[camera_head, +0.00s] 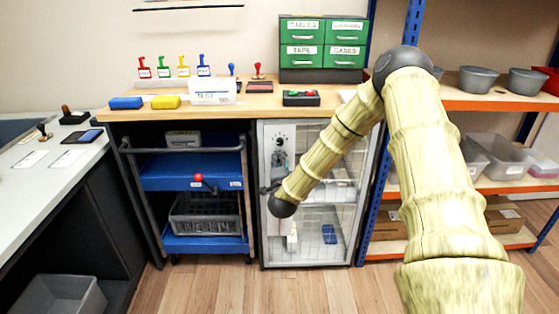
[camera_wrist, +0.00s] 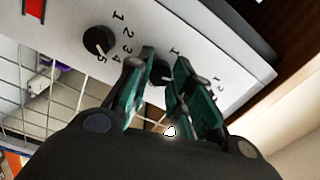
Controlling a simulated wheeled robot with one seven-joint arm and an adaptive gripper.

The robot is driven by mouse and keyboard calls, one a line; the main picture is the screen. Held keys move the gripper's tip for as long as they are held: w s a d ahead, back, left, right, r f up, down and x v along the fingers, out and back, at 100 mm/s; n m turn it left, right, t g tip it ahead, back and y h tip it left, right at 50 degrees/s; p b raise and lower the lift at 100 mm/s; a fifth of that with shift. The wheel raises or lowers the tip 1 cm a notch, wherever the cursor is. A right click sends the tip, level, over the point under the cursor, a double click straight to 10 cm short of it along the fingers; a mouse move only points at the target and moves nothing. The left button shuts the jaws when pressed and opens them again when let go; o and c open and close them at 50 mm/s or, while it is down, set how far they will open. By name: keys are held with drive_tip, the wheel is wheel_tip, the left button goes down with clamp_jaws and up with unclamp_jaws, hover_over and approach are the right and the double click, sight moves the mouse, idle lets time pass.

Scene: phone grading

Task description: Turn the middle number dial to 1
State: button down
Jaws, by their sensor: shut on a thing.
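The middle number dial (camera_wrist: 160,70) is a black round knob on a light grey panel (camera_wrist: 190,20). My gripper (camera_wrist: 160,78) has its green-padded fingers on either side of the dial and is shut on it. The fingers cover most of its number ring; a 1 shows just above it. The dial's pointer is hidden, so its setting cannot be told. In the head view my gripper (camera_head: 279,161) is at the front panel of the wire-mesh cabinet (camera_head: 312,260), below a black dial (camera_head: 279,141).
Another black dial (camera_wrist: 98,40) with numbers 1 to 5 is left of my fingers in the wrist view. More numbers show right of them, with their dial hidden. A blue trolley (camera_head: 205,245) stands left of the cabinet; shelves (camera_head: 470,188) stand right. Wooden floor lies in front.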

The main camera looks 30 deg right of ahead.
drive_tip(key=n+p, duration=0.4)
drive_tip(key=n, duration=0.9)
drive_tip(key=shift+a+p, duration=0.1)
drive_tip(key=shift+p, duration=0.25)
drive_tip(key=shift+n, duration=0.3)
drive_tip(key=c, duration=1.2)
unclamp_jaws()
drive_tip(key=shift+c, duration=0.2)
drive_tip(key=shift+s, duration=0.1)
drive_tip(key=v, duration=1.1)
drive_tip(key=shift+s, duration=0.45)
